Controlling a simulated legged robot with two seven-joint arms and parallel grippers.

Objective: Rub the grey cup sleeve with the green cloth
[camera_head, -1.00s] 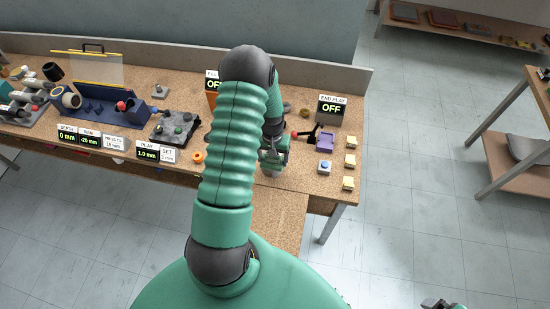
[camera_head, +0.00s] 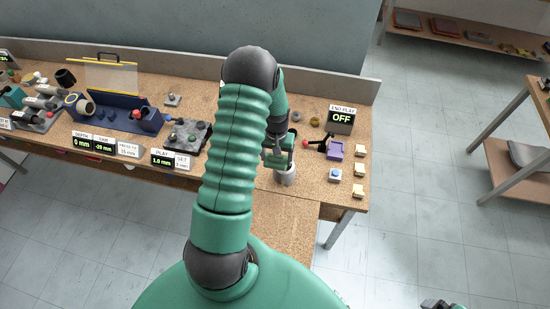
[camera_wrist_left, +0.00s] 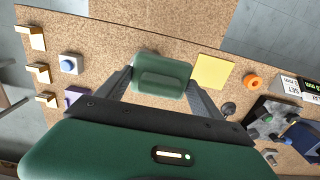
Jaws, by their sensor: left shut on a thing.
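My left gripper (camera_head: 281,157) is over the right part of the cork-topped bench. In the left wrist view its fingers (camera_wrist_left: 162,84) are closed on a padded green piece, which I take for the green cloth (camera_wrist_left: 162,72). In the head view a short light-grey cylinder, which looks like the grey cup sleeve (camera_head: 286,176), stands just below the gripper. I cannot tell whether cloth and sleeve touch.
A purple holder (camera_head: 335,150), a blue-button block (camera_head: 334,175) and several yellow-topped blocks (camera_head: 359,170) stand right of the gripper. An "END PLAY OFF" sign (camera_head: 341,119) is behind. A yellow square (camera_wrist_left: 213,70) and an orange ring (camera_wrist_left: 252,82) lie nearby.

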